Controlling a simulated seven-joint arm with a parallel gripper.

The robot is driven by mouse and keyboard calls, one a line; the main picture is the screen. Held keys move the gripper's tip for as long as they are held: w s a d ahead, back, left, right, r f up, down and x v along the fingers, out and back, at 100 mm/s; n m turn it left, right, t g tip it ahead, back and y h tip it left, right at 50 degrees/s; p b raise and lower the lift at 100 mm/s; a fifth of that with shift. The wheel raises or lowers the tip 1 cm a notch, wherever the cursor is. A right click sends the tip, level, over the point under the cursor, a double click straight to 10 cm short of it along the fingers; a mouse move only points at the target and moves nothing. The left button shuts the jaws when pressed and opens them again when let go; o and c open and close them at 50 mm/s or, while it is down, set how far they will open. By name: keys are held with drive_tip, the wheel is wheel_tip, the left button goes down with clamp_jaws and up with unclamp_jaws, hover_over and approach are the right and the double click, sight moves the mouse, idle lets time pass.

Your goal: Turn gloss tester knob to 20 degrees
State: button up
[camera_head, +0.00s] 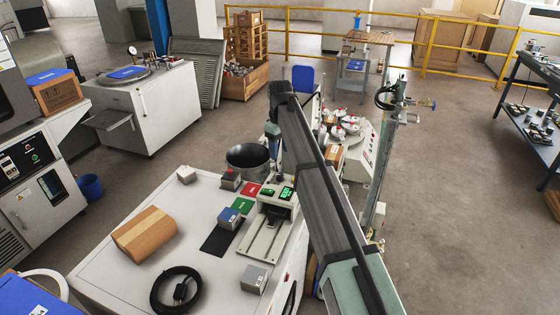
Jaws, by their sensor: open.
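A pale bench device with small green displays (267,230), likely the gloss tester, stands at the right side of the white worktop. Its knob cannot be made out at this size. My arm reaches in from the lower right, bends at the top and comes down behind its own upper link. My gripper (279,178) appears small and dark just above the back of the device, and it is open. Its fingertips are too small to see clearly, and I cannot tell whether they touch the device. My arm hides part of the area right of the device.
A dark bucket (248,158) stands behind.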

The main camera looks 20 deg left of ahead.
drive_tip(key=shift+r, duration=1.7)
